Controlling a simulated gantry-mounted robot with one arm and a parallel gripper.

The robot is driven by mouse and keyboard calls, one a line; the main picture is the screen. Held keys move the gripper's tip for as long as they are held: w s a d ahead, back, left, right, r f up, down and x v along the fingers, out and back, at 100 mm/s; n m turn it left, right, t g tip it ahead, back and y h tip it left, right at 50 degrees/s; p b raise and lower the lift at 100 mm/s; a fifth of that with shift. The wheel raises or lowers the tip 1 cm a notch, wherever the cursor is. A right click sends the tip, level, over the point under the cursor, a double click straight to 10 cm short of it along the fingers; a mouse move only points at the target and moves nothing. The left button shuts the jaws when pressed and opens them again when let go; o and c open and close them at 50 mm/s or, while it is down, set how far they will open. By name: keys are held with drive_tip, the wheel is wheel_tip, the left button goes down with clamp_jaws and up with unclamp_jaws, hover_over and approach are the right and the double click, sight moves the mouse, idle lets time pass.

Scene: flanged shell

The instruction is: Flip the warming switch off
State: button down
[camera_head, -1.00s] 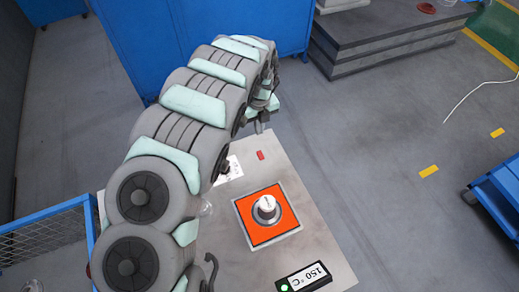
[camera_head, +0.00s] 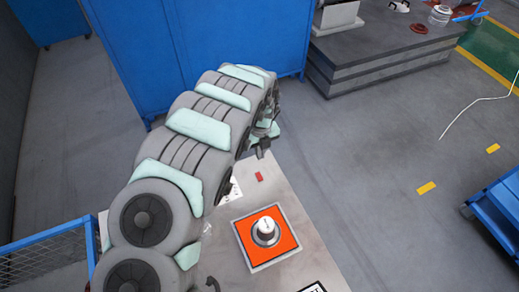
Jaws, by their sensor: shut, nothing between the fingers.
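My gripper (camera_head: 262,151) is small and partly hidden behind my arm. It is shut and empty, above the far edge of the pale bench top (camera_head: 296,222). A small red piece (camera_head: 259,176), possibly the warming switch, lies on the bench just below the gripper in the picture. I cannot tell its position. An orange square plate (camera_head: 246,228) with a white-topped round knob or vessel (camera_head: 265,230) sits in the middle of the bench. A dark display box (camera_head: 315,288) is almost wholly cut off by the bottom edge.
A white plate with dark marks (camera_head: 235,190) is partly behind my arm. Blue cabinets (camera_head: 236,35) stand behind. A grey stepped platform (camera_head: 375,52) is at the back right and a blue cart (camera_head: 497,212) at the right. Open floor lies between them.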

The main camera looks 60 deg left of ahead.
idle(0.3)
wheel_tip(320, 180, up, 14)
drive_tip(key=d+p, duration=0.2)
drive_tip(key=p, duration=1.2)
drive_tip(key=shift+d+p, duration=0.2)
drive_tip(key=shift+p, duration=0.1)
drive_tip(key=shift+f, duration=0.15)
